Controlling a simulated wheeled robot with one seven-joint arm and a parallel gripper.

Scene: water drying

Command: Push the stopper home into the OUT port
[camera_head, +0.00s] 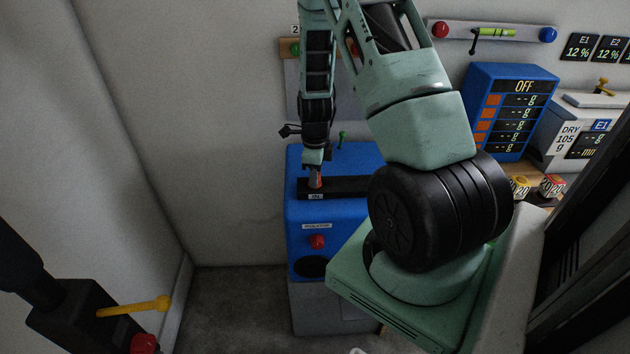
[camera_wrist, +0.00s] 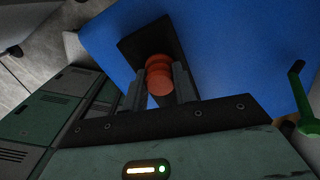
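The stopper, a short ribbed orange-red plug, shows between the fingertips in the wrist view (camera_wrist: 160,76). In the head view the stopper (camera_head: 315,180) is a small red piece under my gripper (camera_head: 314,166). My gripper points down, and its two grey fingers (camera_wrist: 160,84) sit against the stopper's sides. The stopper is over a black strip (camera_head: 345,187) on top of a blue machine (camera_head: 298,210). A small white label (camera_head: 316,196) is on the strip's front, too small to read surely. The port's mouth is hidden, so I cannot tell how deep the stopper sits.
A green lever (camera_head: 342,138) stands behind the strip; it also shows at the wrist view's right (camera_wrist: 298,90). A red button (camera_head: 318,241) is on the machine's front. A blue display box (camera_head: 510,110) and a white dryer (camera_head: 585,135) stand at the right.

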